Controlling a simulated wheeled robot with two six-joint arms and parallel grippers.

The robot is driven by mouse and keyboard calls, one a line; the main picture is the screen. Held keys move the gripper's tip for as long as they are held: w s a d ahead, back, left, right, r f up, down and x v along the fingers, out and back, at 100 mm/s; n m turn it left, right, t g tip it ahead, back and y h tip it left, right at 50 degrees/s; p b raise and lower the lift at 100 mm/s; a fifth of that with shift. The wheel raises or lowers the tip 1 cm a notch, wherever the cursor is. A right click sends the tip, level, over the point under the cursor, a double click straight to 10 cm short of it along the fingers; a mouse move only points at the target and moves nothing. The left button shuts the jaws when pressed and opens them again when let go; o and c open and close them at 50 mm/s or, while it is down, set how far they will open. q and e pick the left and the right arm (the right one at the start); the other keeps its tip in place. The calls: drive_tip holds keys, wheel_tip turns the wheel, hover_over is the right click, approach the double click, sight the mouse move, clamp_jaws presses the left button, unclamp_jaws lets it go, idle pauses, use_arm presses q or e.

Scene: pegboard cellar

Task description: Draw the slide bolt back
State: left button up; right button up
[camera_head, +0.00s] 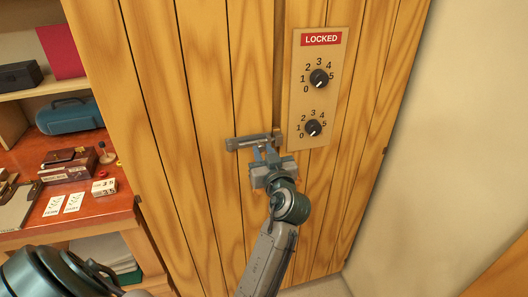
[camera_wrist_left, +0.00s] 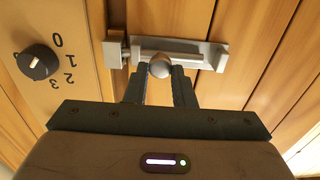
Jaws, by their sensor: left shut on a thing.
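The slide bolt (camera_head: 249,142) is a grey metal bolt on a plate, mounted on the wooden plank door (camera_head: 210,60). In the left wrist view the bolt (camera_wrist_left: 180,58) has a round knob (camera_wrist_left: 160,69) standing out from it. My left gripper (camera_head: 265,152) is shut on this knob, and its fingertips show on both sides of it in the left wrist view (camera_wrist_left: 160,78). The bolt's bar reaches up to the keeper (camera_wrist_left: 115,50) beside the dial panel; whether its tip sits inside cannot be told. My right gripper is not in view.
A panel (camera_head: 298,100) with a red LOCKED sign (camera_head: 321,39) and two black dials (camera_head: 319,78) is right of the bolt. At left, a reddish desk (camera_head: 110,207) holds boxes and cards, with a blue case (camera_head: 70,116) behind. A pale wall (camera_head: 455,120) is at right.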

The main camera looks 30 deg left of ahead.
sight(241, 146)
use_arm(q)
drive_tip(key=c, duration=0.4)
clamp_jaws()
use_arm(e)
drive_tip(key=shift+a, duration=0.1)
use_arm(q)
drive_tip(key=s+a, duration=0.3)
drive_tip(key=shift+s+a, duration=0.1)
drive_tip(key=shift+s, duration=0.25)
drive_tip(key=shift+w, duration=0.1)
drive_tip(key=o, duration=0.7)
unclamp_jaws()
drive_tip(key=o, duration=0.3)
drive_tip(key=shift+a+f, duration=0.1)
drive_tip(key=shift+a, duration=0.15)
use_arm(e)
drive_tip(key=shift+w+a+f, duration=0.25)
